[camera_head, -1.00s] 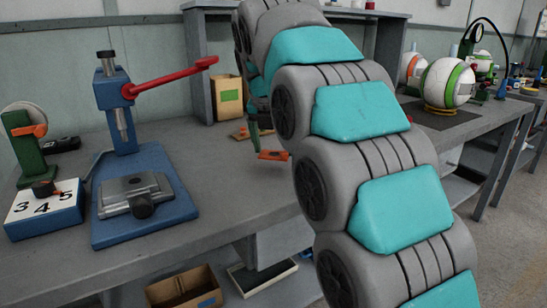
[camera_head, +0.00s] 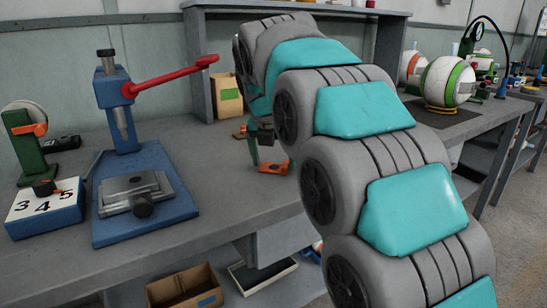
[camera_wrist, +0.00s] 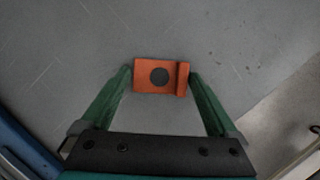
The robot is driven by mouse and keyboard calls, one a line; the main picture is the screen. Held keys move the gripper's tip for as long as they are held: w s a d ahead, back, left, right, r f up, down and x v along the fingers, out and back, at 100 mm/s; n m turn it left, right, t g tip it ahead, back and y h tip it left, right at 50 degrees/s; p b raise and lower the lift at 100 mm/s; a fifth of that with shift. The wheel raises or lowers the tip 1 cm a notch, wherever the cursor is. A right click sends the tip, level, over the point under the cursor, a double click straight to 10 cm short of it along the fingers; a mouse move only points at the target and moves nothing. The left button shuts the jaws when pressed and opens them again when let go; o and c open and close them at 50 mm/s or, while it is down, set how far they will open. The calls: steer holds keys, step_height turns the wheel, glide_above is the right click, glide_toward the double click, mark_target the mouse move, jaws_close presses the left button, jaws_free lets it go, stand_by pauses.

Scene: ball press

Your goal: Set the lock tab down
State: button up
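The orange lock tab (camera_wrist: 147,76) has a dark round hole and a raised rib at its right end. In the wrist view it sits between the green fingertips of my gripper (camera_wrist: 160,75), one at each end. My gripper is shut on it. In the head view the lock tab (camera_head: 272,168) is low over the grey bench, right of the blue press. I cannot tell whether it touches the bench surface. My arm hides part of the gripper and the bench behind it.
A blue press (camera_head: 145,215) with a red lever stands to the left, its base left of the gripper. A number block (camera_head: 45,210) and a green stand (camera_head: 28,145) are farther left. The bench (camera_head: 235,200) is bare between the press and the tab. Its front edge is nearby.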

steer(key=shift+o, duration=0.2)
steer(key=v, duration=1.2)
steer(key=shift+r+p, duration=0.2)
steer(key=shift+p, duration=0.25)
steer(key=s+d+f+m, duration=0.1)
steer(key=d+m, duration=0.1)
steer(key=s+d+f+m+g, duration=0.1)
steer(key=s+d+f+m, duration=0.1)
steer(key=d+m, duration=0.1)
steer(key=s+d+f+m, duration=0.1)
steer(key=d+f+m, duration=0.1)
steer(key=shift+s+d+f+m+g+h, duration=0.1)
steer(key=shift+s+d+m+g+h, duration=0.1)
steer(key=shift+d+m+g+h, duration=0.15)
steer(key=s+d+f+m+g, duration=0.2)
steer(key=s+d+f+m, duration=0.3)
steer(key=s+f+m, duration=0.8)
steer(key=s+d+f+m+g+y, duration=0.1)
steer(key=s+d+f+m, duration=0.5)
steer(key=s+f+m, duration=0.7)
steer(key=s+g, duration=0.1)
steer(key=s, duration=0.4)
steer(key=shift+s+g, duration=0.35)
steer(key=shift+s, duration=0.05)
steer(key=shift+y, duration=0.25)
